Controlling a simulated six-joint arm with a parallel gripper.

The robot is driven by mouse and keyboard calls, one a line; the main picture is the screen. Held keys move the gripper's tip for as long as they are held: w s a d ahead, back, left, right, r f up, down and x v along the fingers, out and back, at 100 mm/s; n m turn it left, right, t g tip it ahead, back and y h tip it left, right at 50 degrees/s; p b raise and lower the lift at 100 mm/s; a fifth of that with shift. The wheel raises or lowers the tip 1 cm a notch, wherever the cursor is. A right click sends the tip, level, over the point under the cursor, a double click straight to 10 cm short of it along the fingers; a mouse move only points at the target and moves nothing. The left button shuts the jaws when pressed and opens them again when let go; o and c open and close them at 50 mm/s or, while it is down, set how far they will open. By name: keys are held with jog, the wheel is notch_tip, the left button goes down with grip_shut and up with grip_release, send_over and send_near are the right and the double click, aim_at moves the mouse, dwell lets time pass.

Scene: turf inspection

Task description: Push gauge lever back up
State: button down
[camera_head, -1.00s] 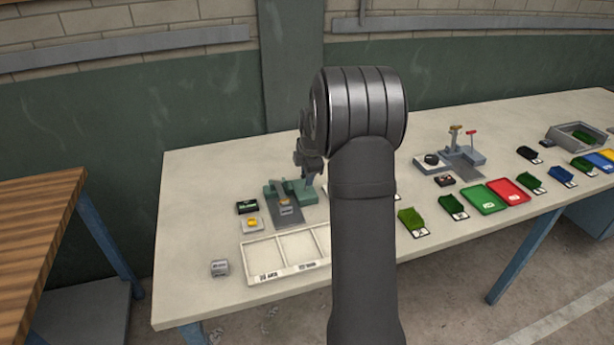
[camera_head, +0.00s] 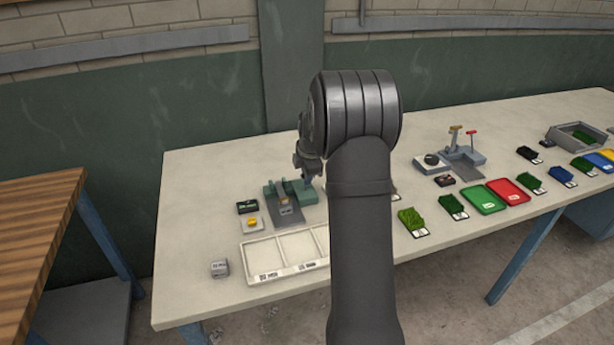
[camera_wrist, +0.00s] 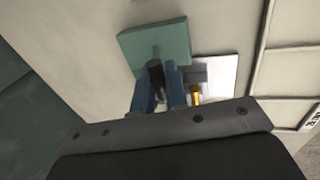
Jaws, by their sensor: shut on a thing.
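The gauge is a green fixture (camera_head: 272,190) with a grey base plate (camera_head: 289,215), at the back left of the table. In the wrist view its green block (camera_wrist: 170,38) is just beyond my fingertips. A dark, round lever handle (camera_wrist: 154,72) stands in front of this block. My gripper (camera_head: 307,179) is low at the right side of the gauge. In the wrist view my gripper (camera_wrist: 161,72) has its two blue fingers shut on the lever handle. The lever's pivot is hidden, and its angle cannot be told.
A white divided tray (camera_head: 262,268) lies in front of the gauge. Turf samples (camera_head: 411,221) and another fixture (camera_head: 463,160) are to the right. My arm hides the middle.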

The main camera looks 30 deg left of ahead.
jog(key=shift+w+a+r+g+h, duration=0.15)
jog(key=shift+w+a+g+h, duration=0.7)
jog(key=shift+g+h, duration=0.15)
jog(key=shift+w+a, duration=0.55)
jog(key=shift+w, duration=0.05)
jog(key=shift+w+a+f, duration=0.25)
jog(key=shift+w+a, duration=0.5)
jog(key=shift+w+a+f, duration=0.2)
jog(key=shift+a+f, duration=0.05)
jog(key=shift+a, duration=0.15)
jog(key=c, duration=1.5)
grip_release()
jog(key=shift+f, duration=0.1)
jog(key=shift+c, duration=0.2)
jog(key=shift+w+f, duration=0.1)
